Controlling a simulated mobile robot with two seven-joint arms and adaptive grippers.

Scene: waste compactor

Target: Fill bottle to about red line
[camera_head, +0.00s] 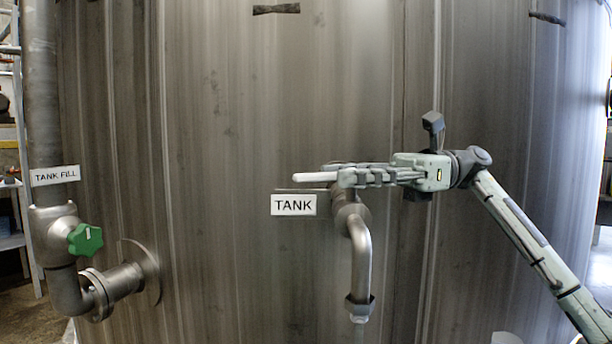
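The grey outlet pipe (361,262) comes out of the tank and bends down to a collared spout (359,308) with its end facing down. A white label reading TANK (293,205) is left of it. My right gripper (345,177) reaches in from the right, level, in front of the top of this outlet, with its fingers pointing left. A pale rod (313,177) shows at the fingertips; I cannot tell whether it is held or part of a valve handle. The fingers overlap side-on, so their opening is unclear. My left gripper is out of view. No bottle or red line is recognisable.
The large metal tank (220,130) fills most of the view. At left stands a vertical pipe (42,110) labelled TANK FILL (55,176), with a green valve knob (85,239) and a flanged elbow (118,281). The space under the spout looks clear.

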